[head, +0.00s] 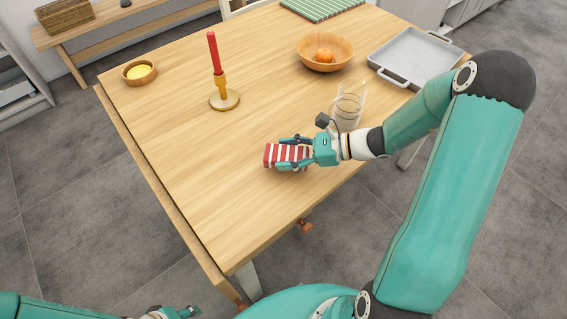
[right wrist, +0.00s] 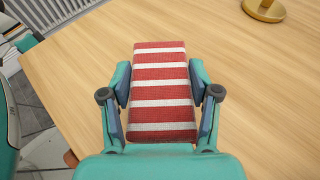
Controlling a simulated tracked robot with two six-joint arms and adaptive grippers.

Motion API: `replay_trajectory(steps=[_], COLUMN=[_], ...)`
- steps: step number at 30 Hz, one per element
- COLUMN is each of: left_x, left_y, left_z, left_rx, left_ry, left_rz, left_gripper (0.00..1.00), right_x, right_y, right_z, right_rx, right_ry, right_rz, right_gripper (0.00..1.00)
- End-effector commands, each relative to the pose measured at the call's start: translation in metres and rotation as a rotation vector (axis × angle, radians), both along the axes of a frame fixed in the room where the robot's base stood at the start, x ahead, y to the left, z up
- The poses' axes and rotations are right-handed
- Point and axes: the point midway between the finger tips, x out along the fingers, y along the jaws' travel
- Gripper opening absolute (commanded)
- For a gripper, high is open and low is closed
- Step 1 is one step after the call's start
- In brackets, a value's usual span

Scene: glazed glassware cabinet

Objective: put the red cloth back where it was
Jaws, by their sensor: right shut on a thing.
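The red cloth (head: 270,155) is a folded block with red and white stripes. In the head view it is at the front right part of the wooden table (head: 190,150). My right gripper (head: 294,153) is shut on it, one finger on each side. The right wrist view shows the cloth (right wrist: 160,85) between the two fingers of the right gripper (right wrist: 162,90), its striped top facing the camera. I cannot tell whether the cloth touches the table. My left gripper (head: 185,312) is at the bottom edge of the head view, away from the table; its fingers are too small and cut off to read.
A clear glass jug (head: 348,103) stands close behind my right gripper. A candlestick with a red candle (head: 216,70), a wooden bowl with an orange fruit (head: 325,50), a grey tray (head: 415,57) and a small yellow-filled bowl (head: 139,72) stand farther back. The table's front left is clear.

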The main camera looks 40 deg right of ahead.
Motion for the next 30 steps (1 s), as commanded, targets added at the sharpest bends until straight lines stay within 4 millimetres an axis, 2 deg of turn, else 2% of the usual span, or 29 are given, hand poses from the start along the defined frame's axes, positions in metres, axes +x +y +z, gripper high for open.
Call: replay_trajectory(steps=[6,18,19,23,30], left_x=[0.0,0.0,0.0,0.0,0.0], left_y=[0.0,0.0,0.0,0.0,0.0], left_z=[-0.004,-0.007,-0.007,-0.006,-0.006], left_rx=[0.0,0.0,0.0,0.0,0.0], left_ry=[0.0,0.0,0.0,0.0,0.0], left_rz=[0.0,0.0,0.0,0.0,0.0], left_gripper=[0.43,0.43,0.43,0.43,0.43], right_x=[0.0,0.0,0.0,0.0,0.0], right_y=[0.0,0.0,0.0,0.001,0.001], right_z=[-0.03,-0.036,-0.036,-0.035,-0.035], right_rx=[0.003,0.0,0.0,0.0,0.0], right_ry=[0.003,0.0,0.0,0.0,0.001], right_rz=[0.0,0.001,0.001,0.001,0.002], right_gripper=[0.04,0.04,0.64,0.86,0.86])
